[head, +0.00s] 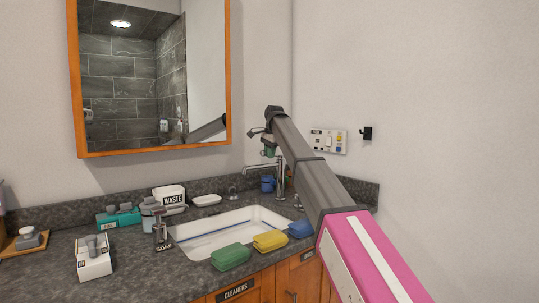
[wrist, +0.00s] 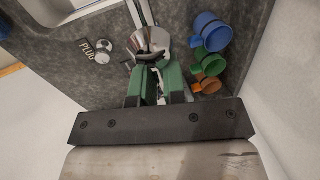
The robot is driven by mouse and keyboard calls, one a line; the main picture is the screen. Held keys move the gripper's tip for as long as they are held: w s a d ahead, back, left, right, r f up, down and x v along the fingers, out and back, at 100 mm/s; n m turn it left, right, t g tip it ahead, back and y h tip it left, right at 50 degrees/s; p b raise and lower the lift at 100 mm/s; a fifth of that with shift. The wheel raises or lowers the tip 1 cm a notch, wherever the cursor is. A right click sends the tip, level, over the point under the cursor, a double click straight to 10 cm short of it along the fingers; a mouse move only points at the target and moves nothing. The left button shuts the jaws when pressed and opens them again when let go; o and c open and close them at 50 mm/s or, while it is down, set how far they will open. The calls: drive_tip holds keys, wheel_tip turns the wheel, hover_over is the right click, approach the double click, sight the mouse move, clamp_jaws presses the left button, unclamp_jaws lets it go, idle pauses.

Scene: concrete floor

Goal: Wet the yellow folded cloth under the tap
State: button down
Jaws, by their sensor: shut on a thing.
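The yellow folded cloth (head: 270,241) lies on the counter in front of the basin, between a green folded cloth (head: 230,257) and a blue one (head: 301,229). The tap (head: 278,180) stands at the back right of the basin. My gripper (head: 268,151) is over the tap, well away from the cloth. In the wrist view, the green fingers of my gripper (wrist: 160,77) are shut at the top of the metal tap (wrist: 152,42), on what looks like its handle. The exact grip is partly hidden by the fingers. No running water is visible.
The white basin (head: 190,246) looks empty. Blue, green and orange mugs (wrist: 208,30) stand close to the tap, beside my fingers.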

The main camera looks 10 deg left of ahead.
drive_tip(key=shift+w+d+r+g+y, duration=0.1)
drive_tip(key=shift+r+g+y, duration=0.25)
drive_tip(key=shift+g+y, duration=0.05)
drive_tip(key=c, duration=1.2)
unclamp_jaws()
drive_tip(key=v, duration=1)
drive_tip(key=shift+r, duration=0.35)
